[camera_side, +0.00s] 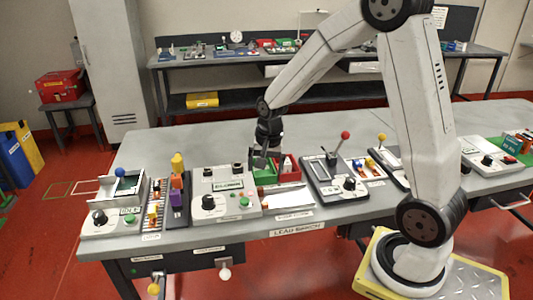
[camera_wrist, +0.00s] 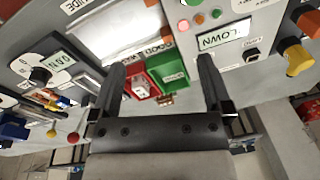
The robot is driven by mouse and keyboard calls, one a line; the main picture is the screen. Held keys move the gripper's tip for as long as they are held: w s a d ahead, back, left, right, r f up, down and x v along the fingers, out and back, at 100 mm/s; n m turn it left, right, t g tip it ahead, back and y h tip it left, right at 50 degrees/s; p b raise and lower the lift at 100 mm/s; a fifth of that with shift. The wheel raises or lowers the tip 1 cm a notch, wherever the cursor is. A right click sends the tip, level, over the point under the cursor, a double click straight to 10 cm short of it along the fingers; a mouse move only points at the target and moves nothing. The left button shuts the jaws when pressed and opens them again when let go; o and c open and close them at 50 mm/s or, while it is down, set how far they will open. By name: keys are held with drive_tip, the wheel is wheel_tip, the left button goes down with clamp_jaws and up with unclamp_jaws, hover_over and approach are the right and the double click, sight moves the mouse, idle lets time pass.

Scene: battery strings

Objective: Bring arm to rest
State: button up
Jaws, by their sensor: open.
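My gripper (camera_side: 262,160) hangs above the bench, over the green and red bins, in the side view. In the wrist view, my gripper (camera_wrist: 160,80) has its two dark fingers spread wide apart with nothing between them. Beyond the fingers are the green bin (camera_wrist: 169,66) and the red bin (camera_wrist: 139,84), which holds a small whitish item. In the side view the green bin (camera_side: 264,173) and the red bin (camera_side: 290,170) stand behind a labelled strip. The fingertips are partly hard to make out in the side view.
A grey device with a display (camera_side: 224,195) stands left of the bins. A panel with a red-knobbed lever (camera_side: 345,136) stands to their right. The bench's back strip (camera_side: 190,140) is clear.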

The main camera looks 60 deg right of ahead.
drive_tip(key=s+a+n+t, duration=0.1)
drive_tip(key=s+a+n, duration=0.9)
drive_tip(key=a+n, duration=0.1)
drive_tip(key=shift+s+f+n, duration=0.35)
drive_tip(key=shift+n, duration=0.05)
